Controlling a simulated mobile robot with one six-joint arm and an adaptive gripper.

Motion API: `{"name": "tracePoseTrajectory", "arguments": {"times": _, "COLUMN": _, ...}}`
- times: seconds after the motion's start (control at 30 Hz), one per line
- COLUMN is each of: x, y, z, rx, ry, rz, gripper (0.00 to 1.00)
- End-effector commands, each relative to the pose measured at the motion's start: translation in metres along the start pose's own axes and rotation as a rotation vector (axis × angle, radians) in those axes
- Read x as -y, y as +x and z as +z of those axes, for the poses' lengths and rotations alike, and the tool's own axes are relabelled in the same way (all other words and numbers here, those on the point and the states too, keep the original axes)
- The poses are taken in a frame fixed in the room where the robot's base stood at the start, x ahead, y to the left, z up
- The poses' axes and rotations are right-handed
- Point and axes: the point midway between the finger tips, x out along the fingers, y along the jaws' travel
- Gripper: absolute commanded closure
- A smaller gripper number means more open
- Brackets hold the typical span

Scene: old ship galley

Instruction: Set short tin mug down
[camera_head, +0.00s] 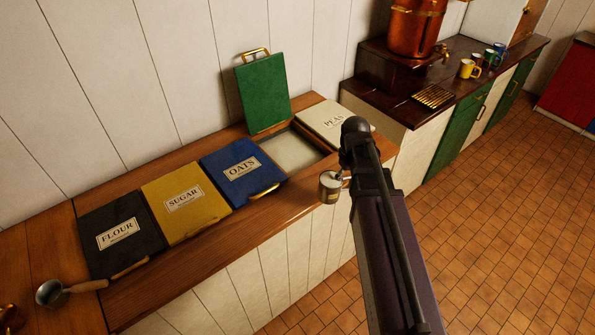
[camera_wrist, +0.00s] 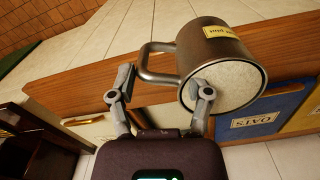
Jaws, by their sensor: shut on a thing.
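The short tin mug (camera_head: 330,187) is grey metal with a small yellow label, and pale contents fill it to near the rim. In the head view it shows at the counter's front edge, in front of the open bin; I cannot tell whether it touches the wood. In the wrist view the mug (camera_wrist: 215,62) is large, with its handle (camera_wrist: 158,62) towards my gripper (camera_wrist: 165,84). My gripper is shut on the mug at the handle side. In the head view my arm hides most of the gripper.
The wooden counter (camera_head: 150,290) holds closed flour, sugar, oats and peas bins. The open bin (camera_head: 291,151) has pale contents, its green lid (camera_head: 262,92) standing up behind. A scoop (camera_head: 62,291) lies at left. Beyond are a copper urn (camera_head: 415,28), several mugs and a drip grate (camera_head: 433,96).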

Motion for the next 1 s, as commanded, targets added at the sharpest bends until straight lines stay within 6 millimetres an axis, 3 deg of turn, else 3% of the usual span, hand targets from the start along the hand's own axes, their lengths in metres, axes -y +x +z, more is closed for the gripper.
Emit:
{"name": "tracePoseTrajectory", "arguments": {"times": 0.6, "x": 0.001, "y": -0.057, "z": 0.000, "rx": 0.000, "ry": -0.001, "rz": 0.000, "gripper": 0.97}}
{"name": "tracePoseTrajectory", "arguments": {"times": 1.0, "x": 0.001, "y": -0.058, "z": 0.000, "rx": 0.000, "ry": -0.001, "rz": 0.000, "gripper": 0.97}}
